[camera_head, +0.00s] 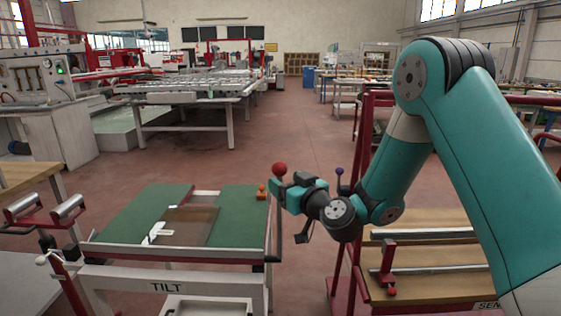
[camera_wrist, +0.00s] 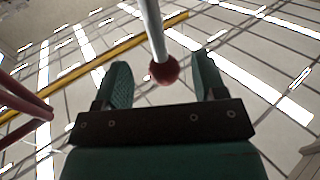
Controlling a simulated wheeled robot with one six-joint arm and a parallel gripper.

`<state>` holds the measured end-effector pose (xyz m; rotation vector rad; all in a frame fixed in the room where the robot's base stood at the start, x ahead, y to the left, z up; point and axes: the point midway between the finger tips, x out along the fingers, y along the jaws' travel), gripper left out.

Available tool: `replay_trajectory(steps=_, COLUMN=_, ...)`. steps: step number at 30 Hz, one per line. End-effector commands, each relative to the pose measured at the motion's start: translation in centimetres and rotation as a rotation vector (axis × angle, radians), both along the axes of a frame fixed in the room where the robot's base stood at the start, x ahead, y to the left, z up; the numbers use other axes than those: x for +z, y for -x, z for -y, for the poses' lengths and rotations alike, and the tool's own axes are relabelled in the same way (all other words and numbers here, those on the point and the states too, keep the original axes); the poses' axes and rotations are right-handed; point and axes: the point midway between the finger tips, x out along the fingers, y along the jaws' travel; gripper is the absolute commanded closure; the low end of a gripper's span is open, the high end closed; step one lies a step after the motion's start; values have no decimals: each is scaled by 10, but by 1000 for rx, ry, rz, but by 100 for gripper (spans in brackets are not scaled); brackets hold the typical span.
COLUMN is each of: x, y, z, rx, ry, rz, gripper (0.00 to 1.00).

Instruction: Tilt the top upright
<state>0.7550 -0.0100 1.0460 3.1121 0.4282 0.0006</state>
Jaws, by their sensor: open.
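The tilting table has a green top (camera_head: 125,222) lying about flat, above a pale front beam marked TILT (camera_head: 195,284). A brownish glass pane (camera_head: 190,224) lies on the top. A lever with a red ball knob (camera_head: 280,169) stands by the table's right edge. My gripper (camera_head: 279,192) is at this lever, just below the knob in the head view. In the wrist view the red knob (camera_wrist: 165,70) and its pale rod (camera_wrist: 152,27) show between my two spread fingers, with gaps on both sides. Whether a finger touches the rod is hidden in the head view.
A small orange knobbed object (camera_head: 262,192) sits on the top's right side. A purple-knobbed lever (camera_head: 339,172) stands behind my wrist. A wooden bench (camera_head: 450,285) with rails is at the right. A roller stand (camera_head: 45,212) is at the left. The floor behind is open.

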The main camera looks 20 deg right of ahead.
Motion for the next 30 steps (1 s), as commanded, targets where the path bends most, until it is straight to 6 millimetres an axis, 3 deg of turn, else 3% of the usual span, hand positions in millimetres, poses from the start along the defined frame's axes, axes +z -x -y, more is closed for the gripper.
replay_trajectory(steps=1, x=7, y=-6, z=-3, rx=2, ry=0, rz=-3, gripper=36)
replay_trajectory(steps=9, x=4, y=-28, z=-8, rx=1, ry=-2, rz=-2, gripper=36)
replay_trajectory(steps=23, x=-1, y=-34, z=-10, rx=1, ry=0, rz=0, gripper=36)
replay_trajectory(steps=26, x=-1, y=-34, z=-10, rx=1, ry=0, rz=0, gripper=54)
replay_trajectory(steps=30, x=0, y=-34, z=-10, rx=1, ry=0, rz=0, gripper=86)
